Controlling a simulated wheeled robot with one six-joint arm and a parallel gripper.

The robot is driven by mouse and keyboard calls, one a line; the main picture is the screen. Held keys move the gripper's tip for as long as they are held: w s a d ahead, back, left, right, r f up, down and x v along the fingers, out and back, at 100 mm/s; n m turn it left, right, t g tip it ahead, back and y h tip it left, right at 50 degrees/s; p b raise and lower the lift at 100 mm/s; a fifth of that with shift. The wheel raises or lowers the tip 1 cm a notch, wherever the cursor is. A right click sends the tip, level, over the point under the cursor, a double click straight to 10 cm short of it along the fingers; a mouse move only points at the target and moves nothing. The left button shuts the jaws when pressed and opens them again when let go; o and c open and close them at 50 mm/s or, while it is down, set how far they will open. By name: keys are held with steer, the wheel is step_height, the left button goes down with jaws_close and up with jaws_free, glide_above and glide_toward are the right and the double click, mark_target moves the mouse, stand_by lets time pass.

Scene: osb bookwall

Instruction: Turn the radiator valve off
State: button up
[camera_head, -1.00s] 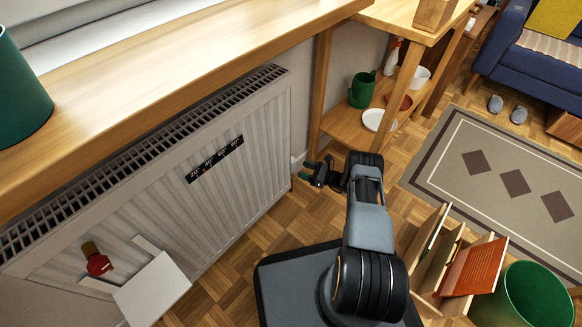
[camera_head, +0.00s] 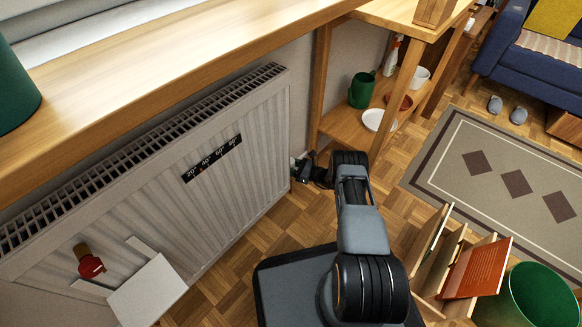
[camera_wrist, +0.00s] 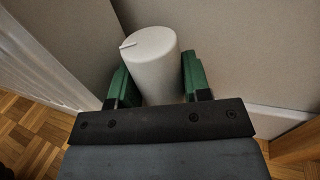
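The radiator valve is a white cylindrical knob (camera_wrist: 155,62) with a short raised mark on the left of its top face, seen in the wrist view. My gripper (camera_wrist: 158,78) has its two green fingers on either side of the knob, spread about its width apart. I cannot tell whether the pads touch it. In the head view my gripper (camera_head: 304,171) is low at the right end of the white radiator (camera_head: 236,190), where the valve is mostly hidden.
A wooden sill (camera_head: 150,85) runs above the radiator. A wooden shelf unit (camera_head: 345,125) with a green mug (camera_head: 362,90) and a plate (camera_head: 379,120) stands just right of my gripper. A book rack (camera_head: 455,265) and green bin (camera_head: 538,295) stand at lower right.

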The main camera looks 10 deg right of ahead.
steer(key=c, duration=0.4)
steer(key=shift+w+n+g+y, duration=0.1)
steer(key=shift+n+g+y, duration=0.55)
steer(key=shift+n+g, duration=0.6)
steer(key=shift+n+g+y, duration=0.65)
steer(key=shift+n+g, duration=0.2)
steer(key=shift+g, duration=1.1)
steer(key=o, duration=0.7)
steer(key=shift+c, duration=0.2)
steer(key=shift+t, duration=0.6)
